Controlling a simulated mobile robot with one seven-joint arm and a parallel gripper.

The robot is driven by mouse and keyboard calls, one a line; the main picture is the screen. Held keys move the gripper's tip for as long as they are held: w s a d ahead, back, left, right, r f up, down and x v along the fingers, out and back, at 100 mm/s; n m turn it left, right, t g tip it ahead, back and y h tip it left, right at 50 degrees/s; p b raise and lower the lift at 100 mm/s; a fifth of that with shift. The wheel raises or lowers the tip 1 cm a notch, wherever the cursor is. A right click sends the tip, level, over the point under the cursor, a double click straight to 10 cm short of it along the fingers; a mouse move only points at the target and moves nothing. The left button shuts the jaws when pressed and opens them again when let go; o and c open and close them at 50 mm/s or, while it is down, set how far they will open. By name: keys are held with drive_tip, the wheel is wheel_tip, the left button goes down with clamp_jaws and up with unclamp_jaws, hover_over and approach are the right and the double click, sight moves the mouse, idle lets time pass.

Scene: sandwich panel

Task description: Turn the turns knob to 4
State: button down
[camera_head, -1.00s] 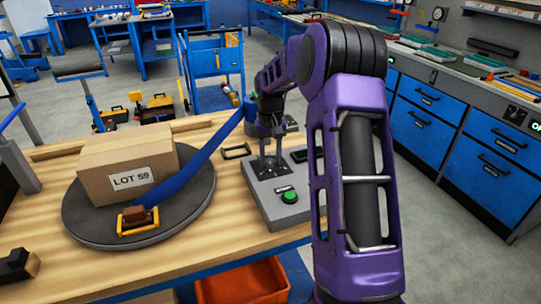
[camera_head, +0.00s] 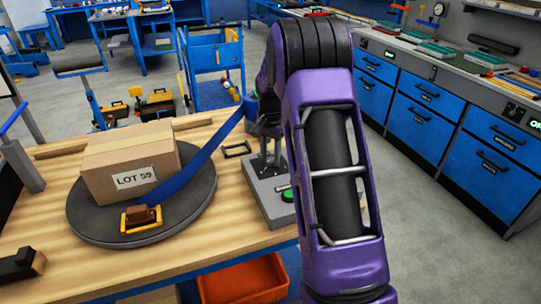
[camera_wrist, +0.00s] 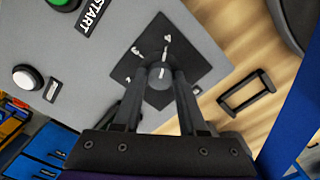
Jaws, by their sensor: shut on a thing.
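The turns knob (camera_wrist: 160,97) is a small dark round knob with a pale pointer mark, on a black diamond-shaped dial plate (camera_wrist: 188,60) with white numerals around it. In the wrist view the pointer mark faces up the picture, roughly toward the upper numerals, which are too small to read surely. My gripper (camera_wrist: 160,76) is shut on the knob, one finger on each side. The fingers hide the lower part of the dial. The grey control panel (camera_head: 262,194) stands on the bench in the head view, where my arm covers its right part; my gripper (camera_head: 268,164) reaches down to it.
The panel also bears a green START button (camera_wrist: 62,3) and a white button (camera_wrist: 26,77). A cardboard box (camera_head: 110,165) sits on a round turntable (camera_head: 90,226) with a blue strap (camera_head: 195,172). A black frame-shaped handle (camera_wrist: 246,91) lies on the wooden bench beside the panel.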

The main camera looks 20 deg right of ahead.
sight(270, 160)
idle(0.4)
drive_tip(key=shift+c, duration=2.3)
unclamp_jaws()
wheel_tip(270, 160, up, 18)
drive_tip(key=p, duration=0.2)
drive_tip(key=shift+f, duration=0.25)
